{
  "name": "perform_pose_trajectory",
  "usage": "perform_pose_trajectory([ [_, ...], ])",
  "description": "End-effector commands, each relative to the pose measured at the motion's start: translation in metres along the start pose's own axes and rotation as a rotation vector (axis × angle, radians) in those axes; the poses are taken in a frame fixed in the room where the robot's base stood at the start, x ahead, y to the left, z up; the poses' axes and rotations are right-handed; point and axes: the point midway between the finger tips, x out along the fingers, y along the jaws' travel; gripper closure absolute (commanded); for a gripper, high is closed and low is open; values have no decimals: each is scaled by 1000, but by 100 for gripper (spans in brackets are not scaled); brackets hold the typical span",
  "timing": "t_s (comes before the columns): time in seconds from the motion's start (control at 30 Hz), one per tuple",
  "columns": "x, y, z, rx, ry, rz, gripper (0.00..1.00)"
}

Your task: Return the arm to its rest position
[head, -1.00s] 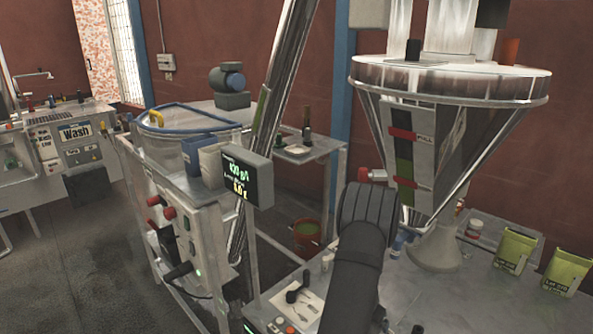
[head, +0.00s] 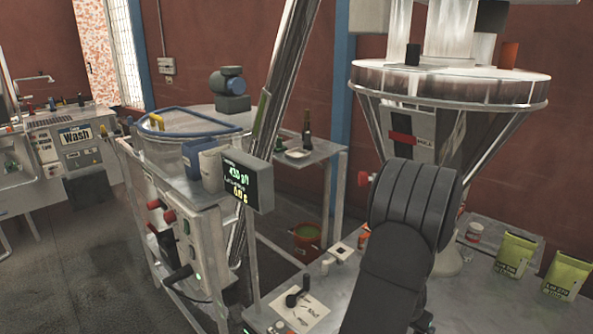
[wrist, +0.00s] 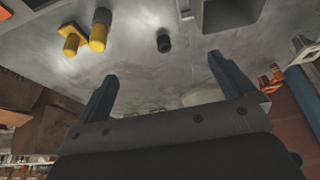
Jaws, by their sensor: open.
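In the wrist view my gripper (wrist: 160,82) shows two dark blue fingers spread wide apart with nothing between them. A grey surface lies beyond the fingertips. In the head view, dark ribbed and smooth links of my arm rise in front of the filler hopper (head: 450,88) and hide part of its cone and spout. My gripper cannot be made out in the head view.
Two green pouches (head: 515,254) stand on the right of the metal table (head: 480,300). A display (head: 247,181) sits left of my arm. A red bucket (head: 307,238) is on the floor behind. Yellow knobs (wrist: 98,37) and a dark knob (wrist: 164,43) show in the wrist view.

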Motion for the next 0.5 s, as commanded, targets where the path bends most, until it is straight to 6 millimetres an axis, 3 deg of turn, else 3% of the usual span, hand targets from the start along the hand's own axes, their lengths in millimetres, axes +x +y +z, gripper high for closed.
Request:
perform_pose_trajectory([
  [0.1,6,25,-1,11,-4,5,1],
  [0.5,18,90,-3,20,-3,8,1],
])
